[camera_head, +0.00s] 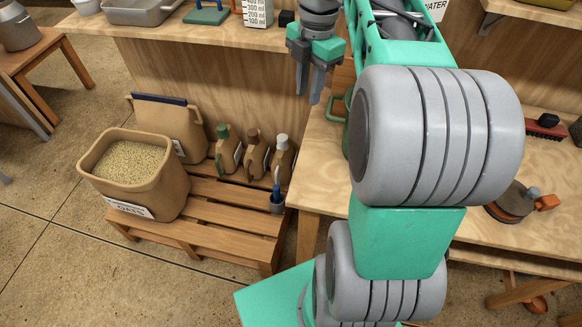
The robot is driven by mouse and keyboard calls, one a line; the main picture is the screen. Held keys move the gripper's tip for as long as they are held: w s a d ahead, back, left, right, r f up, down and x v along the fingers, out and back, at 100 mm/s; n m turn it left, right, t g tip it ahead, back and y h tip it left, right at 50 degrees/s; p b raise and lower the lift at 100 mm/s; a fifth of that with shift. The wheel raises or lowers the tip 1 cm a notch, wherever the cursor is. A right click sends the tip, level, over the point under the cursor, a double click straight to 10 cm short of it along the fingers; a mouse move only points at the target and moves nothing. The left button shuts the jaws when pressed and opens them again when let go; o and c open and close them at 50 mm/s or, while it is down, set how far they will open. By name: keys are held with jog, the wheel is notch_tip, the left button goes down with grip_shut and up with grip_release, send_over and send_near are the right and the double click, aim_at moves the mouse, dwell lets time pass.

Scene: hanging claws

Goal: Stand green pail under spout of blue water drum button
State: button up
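A green object, likely the green pail (346,135), stands on the wooden table, mostly hidden behind my arm. Only a strip of its side and a handle-like loop on its left show. My gripper (309,92) hangs with its fingers pointing down, to the upper left of the green object and apart from it in the picture. Its two fingers appear close together and nothing is seen between them; their gap is unclear from this angle. The blue water drum, its spout and button are not visible.
A pallet (225,215) on the floor holds an oats bin (170,190), a sack (165,120) and several bottles (255,153). A counter (170,32) with trays runs behind. A red brush (546,127) and a round tool (512,203) lie on the table at right.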

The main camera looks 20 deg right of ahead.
jog(key=s+a+f+m+t, duration=0.1)
jog(key=s+a+f+m, duration=0.4)
jog(key=a+f+m, duration=0.45)
jog(key=s+a+f+m+t, duration=0.1)
jog(key=s+f+m, duration=0.5)
jog(key=m, duration=0.6)
jog(key=shift+s+a+f, duration=0.15)
jog(key=shift+s+f, duration=0.05)
jog(key=shift+f, duration=0.2)
jog(key=shift+c, duration=0.3)
